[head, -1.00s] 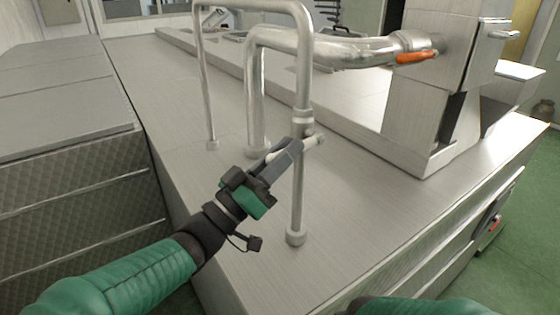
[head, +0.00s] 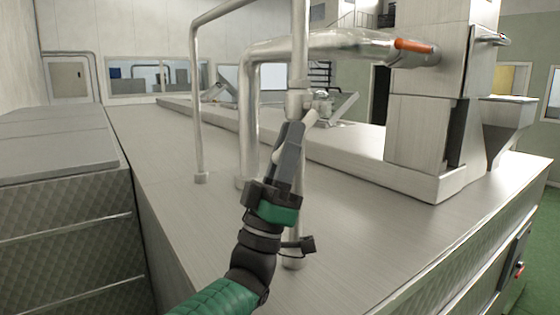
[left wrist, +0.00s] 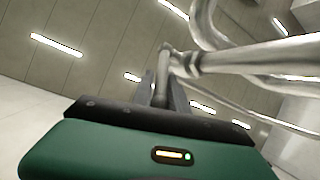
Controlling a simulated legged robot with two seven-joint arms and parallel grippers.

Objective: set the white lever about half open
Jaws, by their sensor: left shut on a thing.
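The white lever (head: 280,146) sits at a valve fitting (head: 299,100) on the upright metal pipe in the head view. Its handle slopes steeply down from the fitting, partly hidden by my fingers. My left gripper (head: 292,138) comes from below and is shut on the lever. In the left wrist view the fingers (left wrist: 166,95) reach up to the pipe, and the lever (left wrist: 161,84) shows between them. My right gripper is out of view.
An orange-handled valve (head: 413,46) is on the thick pipe at the right, beside a steel column (head: 430,130). The upright pipes stand on a broad steel top (head: 240,235). A lower quilted steel cabinet (head: 70,250) is at the left.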

